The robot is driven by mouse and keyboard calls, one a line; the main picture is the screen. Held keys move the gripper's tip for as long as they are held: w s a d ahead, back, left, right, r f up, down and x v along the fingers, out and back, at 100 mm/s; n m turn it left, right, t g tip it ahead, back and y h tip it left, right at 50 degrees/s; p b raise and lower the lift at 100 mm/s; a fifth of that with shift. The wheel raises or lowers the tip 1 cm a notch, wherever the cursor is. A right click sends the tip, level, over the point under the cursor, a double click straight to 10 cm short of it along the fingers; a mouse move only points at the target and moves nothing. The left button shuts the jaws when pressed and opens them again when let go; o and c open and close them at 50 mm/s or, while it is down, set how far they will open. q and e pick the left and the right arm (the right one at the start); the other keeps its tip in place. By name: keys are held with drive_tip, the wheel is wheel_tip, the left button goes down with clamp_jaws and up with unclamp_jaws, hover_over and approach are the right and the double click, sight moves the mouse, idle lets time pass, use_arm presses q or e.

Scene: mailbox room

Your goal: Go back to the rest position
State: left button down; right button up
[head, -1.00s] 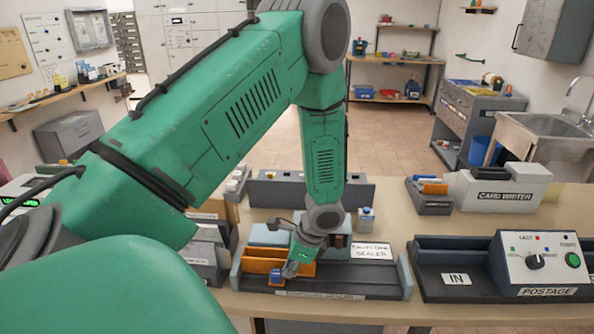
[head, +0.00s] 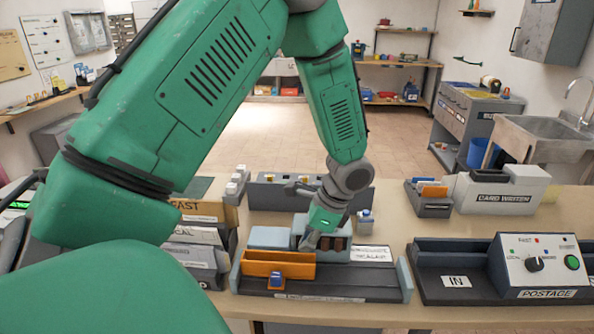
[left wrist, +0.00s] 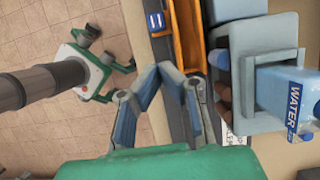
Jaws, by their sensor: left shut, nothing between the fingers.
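My left gripper (head: 312,240) is in front of the envelope sealer (head: 379,293) in the head view, over the grey-blue block and dark rollers at its middle. Its fingers are together with nothing between them; they also show in the left wrist view (left wrist: 166,72).
The postage machine (head: 535,262) and its IN tray (head: 430,282) stand to the right. The card writer (head: 500,192) is behind them. Labelled sorting trays (head: 197,255) are at left. A water bottle (left wrist: 285,95) shows in the left wrist view.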

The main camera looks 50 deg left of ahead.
use_arm(q)
drive_tip(key=s+d+f+n+t+h+b, duration=0.1)
drive_tip(key=s+d+f+b, duration=0.3)
drive_tip(key=f, duration=0.6)
drive_tip(key=s+d+f+n+t+h+b, duration=0.1)
drive_tip(key=s+d+f+n+b, duration=0.3)
drive_tip(key=f, duration=0.7)
drive_tip(key=s+d+f+n+t+b, duration=0.2)
drive_tip(key=s+d+f+b, duration=0.3)
drive_tip(key=s+d+f, duration=0.2)
wheel_tip(320, 180, down, 4)
drive_tip(key=shift+s+d+r+n+h, duration=0.15)
drive_tip(key=shift+s+r+n+h, duration=0.2)
drive_tip(key=shift+s, duration=0.65)
drive_tip(key=shift+f, duration=0.1)
